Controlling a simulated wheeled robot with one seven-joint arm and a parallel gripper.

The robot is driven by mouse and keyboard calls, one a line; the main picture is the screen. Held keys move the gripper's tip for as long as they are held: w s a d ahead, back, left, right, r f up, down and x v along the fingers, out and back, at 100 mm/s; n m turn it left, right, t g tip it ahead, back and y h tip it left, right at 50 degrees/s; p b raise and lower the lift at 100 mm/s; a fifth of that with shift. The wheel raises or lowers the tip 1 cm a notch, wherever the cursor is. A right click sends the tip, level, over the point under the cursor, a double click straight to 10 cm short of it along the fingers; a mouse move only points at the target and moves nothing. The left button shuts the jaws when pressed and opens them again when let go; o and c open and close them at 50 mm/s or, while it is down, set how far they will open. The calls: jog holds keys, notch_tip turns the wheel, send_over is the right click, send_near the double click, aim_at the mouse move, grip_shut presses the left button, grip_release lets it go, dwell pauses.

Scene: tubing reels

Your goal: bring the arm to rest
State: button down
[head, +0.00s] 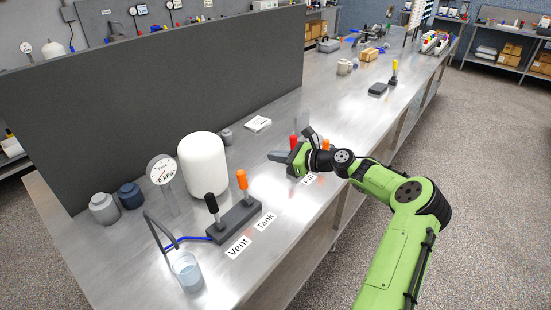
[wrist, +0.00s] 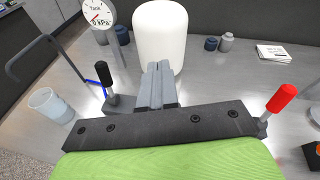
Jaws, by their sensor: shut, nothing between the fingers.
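My gripper (head: 275,156) is over the metal bench, its fingers pointing left in the head view, toward the white tank. In the wrist view its two grey fingers (wrist: 158,72) lie together with nothing between them. The gripper body hides part of the block with the red-handled lever (head: 294,141); I cannot tell whether they touch. The red handle also shows at the right of the wrist view (wrist: 282,97). My green arm reaches in from the right over the bench's front edge.
A white tank (head: 203,165), a gauge (head: 162,172), a black-handled lever (head: 211,204) and an orange-handled lever (head: 242,181) stand left of my gripper. A water beaker (head: 187,272) stands near the front. A dark panel (head: 150,80) backs the bench. Floor at right is clear.

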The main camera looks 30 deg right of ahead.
jog(key=shift+s+d, duration=0.15)
jog(key=s+a+n+g+h+b, duration=0.15)
jog(key=s+a+n+g, duration=0.3)
jog(key=a+n, duration=0.5)
jog(key=s+a+n+g+h+b, duration=0.15)
jog(key=s+a+n+g, duration=0.35)
jog(key=a, duration=0.7)
jog(key=s+r+n+t+h+b, duration=0.1)
jog(key=s+n+h, duration=0.1)
jog(key=s+n, duration=0.5)
jog(key=s+a+r+n+t+h+b, duration=0.1)
jog(key=s+n, duration=0.5)
jog(key=s, duration=1.3)
jog(key=shift+s+r+n+h, duration=0.35)
jog(key=shift+r+h, duration=0.2)
jog(key=shift+h, duration=0.35)
jog(key=shift+a, duration=0.1)
